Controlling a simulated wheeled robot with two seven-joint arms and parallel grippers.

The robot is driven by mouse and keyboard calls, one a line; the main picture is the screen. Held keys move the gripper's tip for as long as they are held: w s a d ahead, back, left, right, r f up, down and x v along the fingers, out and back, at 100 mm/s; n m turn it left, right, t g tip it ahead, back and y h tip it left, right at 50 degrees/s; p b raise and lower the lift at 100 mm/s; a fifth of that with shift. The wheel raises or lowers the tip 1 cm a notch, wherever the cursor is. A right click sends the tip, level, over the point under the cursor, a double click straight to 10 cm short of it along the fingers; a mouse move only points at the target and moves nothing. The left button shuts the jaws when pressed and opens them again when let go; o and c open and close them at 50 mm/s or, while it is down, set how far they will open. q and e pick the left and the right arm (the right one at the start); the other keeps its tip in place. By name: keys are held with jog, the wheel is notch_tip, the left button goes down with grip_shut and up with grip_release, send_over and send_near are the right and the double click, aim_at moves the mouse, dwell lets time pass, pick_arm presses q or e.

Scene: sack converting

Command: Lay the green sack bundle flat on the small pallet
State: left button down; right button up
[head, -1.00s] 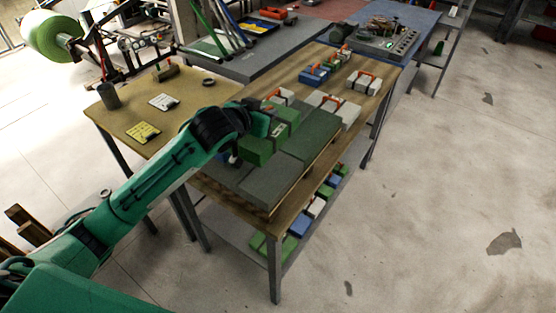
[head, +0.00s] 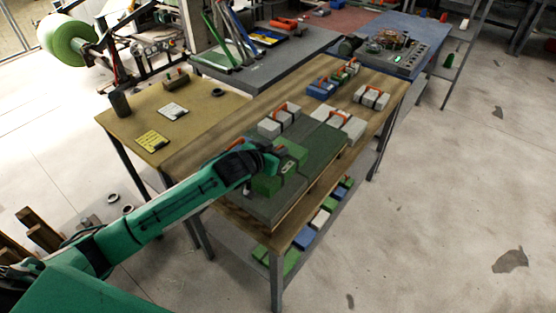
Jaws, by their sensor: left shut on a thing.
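The green sack bundle (head: 266,186) is in my left gripper (head: 279,157), which is shut on it. The bundle lies roughly level over the near part of the small pallet (head: 320,151), a low platform with a dark grey-green top and wooden edge. The gripper and forearm hide part of the bundle and the pallet's left side. I cannot tell whether the bundle's underside touches the pallet top. My right gripper is not in view.
The pallet sits on a wooden table (head: 200,158). White bundles with red-orange tops (head: 279,121) stand behind it, and blue and green ones (head: 322,88) farther back. A lower shelf (head: 262,259) holds several coloured bundles. A tan table (head: 130,112) adjoins at left.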

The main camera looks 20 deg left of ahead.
pick_arm(q)
notch_tip(320, 180, down, 5)
jog(key=shift+f+p, duration=0.1)
jog(key=shift+p, duration=0.4)
jog(key=c, duration=1.5)
grip_release()
jog(key=shift+f, duration=0.1)
